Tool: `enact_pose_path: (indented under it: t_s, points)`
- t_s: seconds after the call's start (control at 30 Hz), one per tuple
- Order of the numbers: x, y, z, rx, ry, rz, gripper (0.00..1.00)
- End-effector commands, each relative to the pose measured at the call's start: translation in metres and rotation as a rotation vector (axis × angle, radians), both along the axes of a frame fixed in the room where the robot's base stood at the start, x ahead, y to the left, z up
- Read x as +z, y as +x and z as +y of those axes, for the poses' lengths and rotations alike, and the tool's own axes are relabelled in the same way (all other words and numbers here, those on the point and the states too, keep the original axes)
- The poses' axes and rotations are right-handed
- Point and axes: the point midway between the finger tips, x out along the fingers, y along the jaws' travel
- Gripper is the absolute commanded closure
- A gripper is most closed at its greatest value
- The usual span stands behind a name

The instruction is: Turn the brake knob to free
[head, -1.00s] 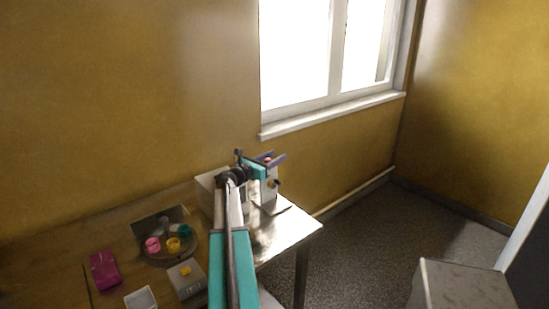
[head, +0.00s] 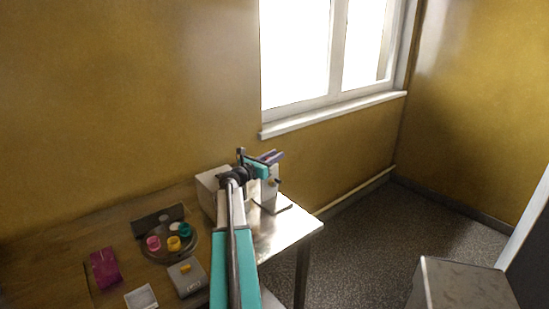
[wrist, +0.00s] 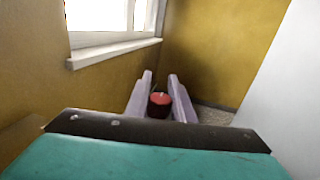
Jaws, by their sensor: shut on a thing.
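A round knob with a red top and dark side (wrist: 159,99) stands between the two pale lilac fingers of my gripper (wrist: 160,82) in the wrist view; it appears to be the brake knob. My gripper (head: 273,156) is shut on it, above the light grey machine (head: 268,190) at the table's far end. In the head view the fingers and teal gripper body hide the knob. I cannot read any marking of its setting. A small dark and yellow knob (head: 277,182) sits lower on the machine's side.
A pale box (head: 208,186) stands left of the machine. A round tray (head: 160,252) holds pink, yellow and teal rings, near a magenta item (head: 105,268) and a grey box with a yellow top (head: 187,279). The wall and window sill (head: 330,115) lie behind.

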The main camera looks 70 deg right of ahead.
Motion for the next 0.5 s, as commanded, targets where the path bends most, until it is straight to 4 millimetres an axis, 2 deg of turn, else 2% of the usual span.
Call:
enact_pose_path:
  t_s: [0.5]
  points:
    - [0.0004, 0.0093, -0.0015, 0.279, -0.002, 0.002, 1.00]
